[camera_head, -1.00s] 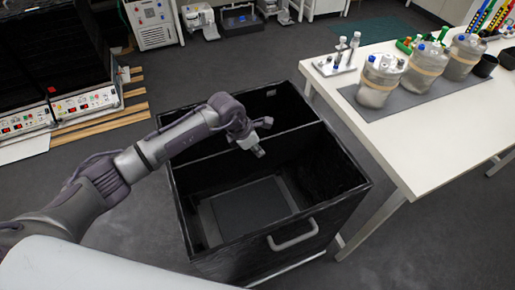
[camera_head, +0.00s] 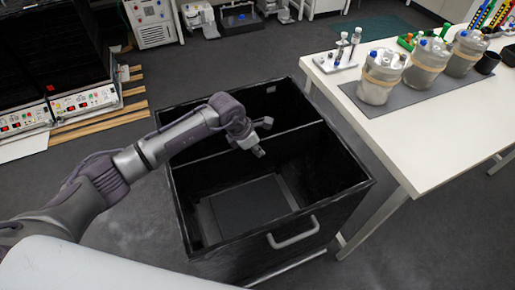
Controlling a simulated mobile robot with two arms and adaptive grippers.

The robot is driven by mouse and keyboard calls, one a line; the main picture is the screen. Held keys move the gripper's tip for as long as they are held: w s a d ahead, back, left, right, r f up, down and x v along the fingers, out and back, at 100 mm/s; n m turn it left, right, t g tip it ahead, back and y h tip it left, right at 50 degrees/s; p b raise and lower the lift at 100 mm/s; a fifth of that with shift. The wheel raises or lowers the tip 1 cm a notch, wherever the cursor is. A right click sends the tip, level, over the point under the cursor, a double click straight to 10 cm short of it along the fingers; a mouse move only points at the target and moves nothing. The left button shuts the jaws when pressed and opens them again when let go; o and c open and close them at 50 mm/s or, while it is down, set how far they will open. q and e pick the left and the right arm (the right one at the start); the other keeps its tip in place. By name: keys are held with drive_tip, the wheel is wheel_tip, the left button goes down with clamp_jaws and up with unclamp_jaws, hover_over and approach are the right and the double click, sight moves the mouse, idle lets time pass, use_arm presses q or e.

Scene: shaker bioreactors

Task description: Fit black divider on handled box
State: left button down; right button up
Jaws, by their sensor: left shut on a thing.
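The handled box (camera_head: 180,215) is a black open-topped bin with a light grey handle (camera_head: 293,233) on its near wall. The black divider (camera_head: 293,142) stands upright across the inside of the box, splitting it into a far part and a larger near part. My left gripper (camera_head: 257,150) is over the box at the middle of the divider, shut on the divider's upper part. The fingertips are small and dark against the black panel, so the exact grip is hard to see. The divider's lower edge is not clear. My right gripper is not in view.
A white table (camera_head: 435,130) stands close to the box on the right, with a grey mat, several capped vessels (camera_head: 380,75) and a small tube stand (camera_head: 335,62). Black equipment with control panels (camera_head: 85,100) is at the left.

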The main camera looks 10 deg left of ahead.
sight(257, 162)
use_arm(q)
drive_tip(key=shift+f+b, duration=0.4)
drive_tip(key=shift+f, duration=0.15)
drive_tip(key=shift+f, duration=0.15)
drive_tip(key=shift+f+b, duration=0.5)
drive_tip(key=shift+b, duration=0.1)
drive_tip(key=shift+f, duration=0.2)
drive_tip(key=shift+f+b, duration=0.6)
drive_tip(key=shift+b, duration=0.15)
drive_tip(key=shift+f, duration=0.1)
idle(0.3)
drive_tip(key=shift+f+b, duration=0.65)
drive_tip(key=shift+b, duration=0.05)
drive_tip(key=shift+f, duration=0.2)
drive_tip(key=shift+f+b, duration=0.4)
drive_tip(key=shift+b, duration=0.15)
